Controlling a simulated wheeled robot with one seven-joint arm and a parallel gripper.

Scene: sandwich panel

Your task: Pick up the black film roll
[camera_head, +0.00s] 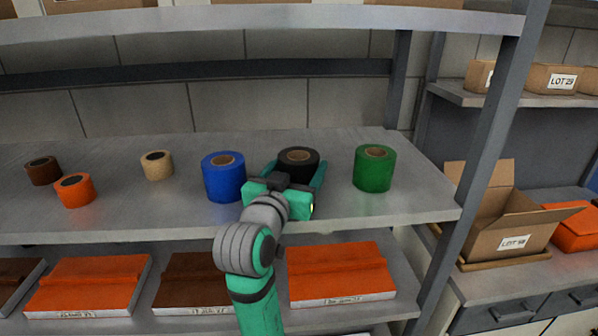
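The black film roll (299,158) stands upright on the middle shelf, with its brown core showing on top. My gripper (297,172) reaches in from the front at shelf height. Its fingers are spread, one on the left and one on the right side of the black roll. The gripper body hides the lower front of the roll. I cannot tell whether the fingers touch it.
A blue roll (223,177) stands close on the left of my gripper, and a green roll (375,168) on the right. Tan (157,166), orange (75,190) and brown (42,171) rolls stand further left. A shelf board (270,18) is above; a grey post (489,130) stands right.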

